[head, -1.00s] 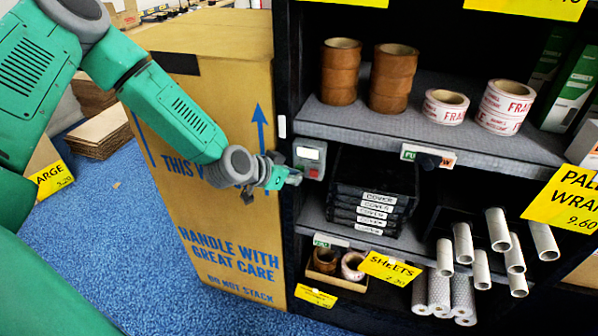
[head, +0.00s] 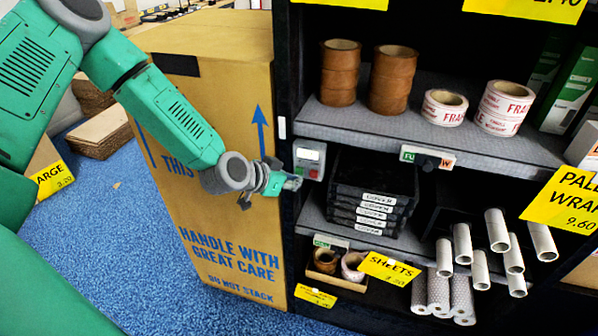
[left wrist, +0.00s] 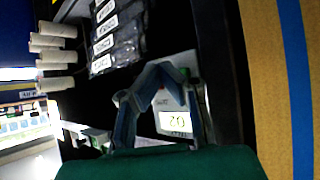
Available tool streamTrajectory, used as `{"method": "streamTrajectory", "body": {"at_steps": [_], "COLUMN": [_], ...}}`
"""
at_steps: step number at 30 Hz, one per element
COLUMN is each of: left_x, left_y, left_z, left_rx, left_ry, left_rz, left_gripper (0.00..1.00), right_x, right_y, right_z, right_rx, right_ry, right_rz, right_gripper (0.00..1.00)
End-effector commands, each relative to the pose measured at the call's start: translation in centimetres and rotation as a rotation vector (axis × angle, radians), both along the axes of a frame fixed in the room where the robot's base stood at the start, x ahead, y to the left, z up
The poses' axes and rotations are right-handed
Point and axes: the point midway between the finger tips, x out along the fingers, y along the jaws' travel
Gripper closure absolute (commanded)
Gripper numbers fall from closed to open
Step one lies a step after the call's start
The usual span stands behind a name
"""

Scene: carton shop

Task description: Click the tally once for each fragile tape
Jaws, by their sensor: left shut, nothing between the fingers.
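The tally (head: 309,159) is a small grey box with a display and a red part, mounted on the shelf's left upright. In the left wrist view the tally's lit display (left wrist: 175,122) shows two digits, seen turned, apparently a 0 and a 2. My left gripper (head: 296,184) is shut and empty just below and left of the tally; contact cannot be told. In the left wrist view its fingers (left wrist: 160,72) meet over the tally. White fragile tape with red print stands on the upper shelf: a low roll (head: 444,108) and a taller stack (head: 504,108). My right gripper is out of view.
Brown tape stacks (head: 340,73) stand left of the fragile tape. Black cover boxes (head: 370,200) lie below, beside several white tubes (head: 498,230). A bottom box holds a brown roll and a pale roll (head: 353,266). A tall carton (head: 225,240) stands left of the shelf.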

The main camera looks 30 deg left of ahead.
Motion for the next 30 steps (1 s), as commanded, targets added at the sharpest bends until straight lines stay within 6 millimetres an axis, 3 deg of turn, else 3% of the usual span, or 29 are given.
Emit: {"method": "streamTrajectory", "body": {"at_steps": [5, 19, 30], "left_x": [-0.3, -4.5, -4.9], "left_y": [-0.1, -1.1, -1.2], "left_z": [0.0, 0.0, 0.0], "left_rx": [0.000, 0.001, 0.001], "left_ry": [0.001, 0.002, 0.000], "left_rz": [-0.001, -0.001, -0.001], "left_gripper": [1.00, 1.00, 1.00], "right_x": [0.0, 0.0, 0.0], "right_y": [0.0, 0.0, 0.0], "right_z": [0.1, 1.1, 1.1], "right_rx": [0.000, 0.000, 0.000], "right_ry": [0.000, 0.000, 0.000], "right_rz": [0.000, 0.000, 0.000], "right_gripper": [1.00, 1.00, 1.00]}}
